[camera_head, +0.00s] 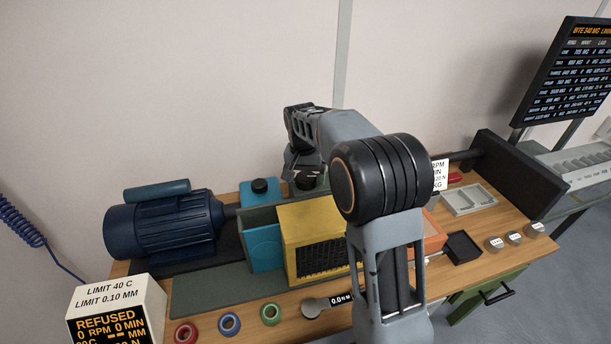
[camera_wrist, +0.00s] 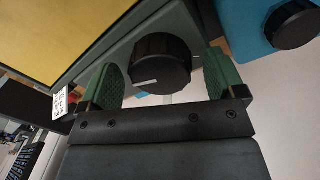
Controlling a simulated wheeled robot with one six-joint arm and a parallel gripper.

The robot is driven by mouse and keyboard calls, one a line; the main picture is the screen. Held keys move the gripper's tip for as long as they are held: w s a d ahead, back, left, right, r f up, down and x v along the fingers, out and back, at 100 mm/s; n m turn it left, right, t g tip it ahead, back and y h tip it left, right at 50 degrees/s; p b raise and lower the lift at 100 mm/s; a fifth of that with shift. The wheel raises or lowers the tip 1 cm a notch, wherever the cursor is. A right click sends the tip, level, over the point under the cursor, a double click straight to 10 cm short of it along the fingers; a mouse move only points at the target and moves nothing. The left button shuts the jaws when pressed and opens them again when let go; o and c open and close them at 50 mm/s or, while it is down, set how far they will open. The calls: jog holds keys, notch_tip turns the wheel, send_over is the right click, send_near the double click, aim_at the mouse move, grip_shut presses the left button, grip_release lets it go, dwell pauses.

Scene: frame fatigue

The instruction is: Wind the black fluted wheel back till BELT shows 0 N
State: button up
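The black fluted wheel (camera_wrist: 162,62) shows in the wrist view with a white pointer mark on its lower left, on a grey-green housing beside a yellow panel. My gripper (camera_wrist: 163,72) is open, with a green-padded finger on either side of the wheel and a visible gap at each side. In the head view my gripper (camera_head: 306,178) is behind the yellow box, partly hidden by my arm. A white readout box (camera_head: 116,310) shows REFUSED, 0 RPM and 0 MIN; its lower lines are cut off, and I cannot read a BELT value.
A blue housing with a black knob (camera_head: 260,186) stands beside the yellow box (camera_head: 310,222); it also shows in the wrist view (camera_wrist: 292,24). A blue motor (camera_head: 165,228) is at left. Coloured rings (camera_head: 229,323) and a tool tagged 0.0 N (camera_head: 341,298) lie in front.

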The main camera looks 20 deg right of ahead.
jog(key=c, duration=0.9)
jog(key=shift+n, duration=0.4)
jog(key=n, duration=0.3)
jog(key=shift+n, duration=0.4)
jog(key=n, duration=0.4)
jog(key=shift+n+t, duration=0.3)
jog(key=shift+n, duration=0.4)
jog(key=o, duration=0.9)
jog(key=shift+d, duration=0.1)
jog(key=shift+o, duration=0.2)
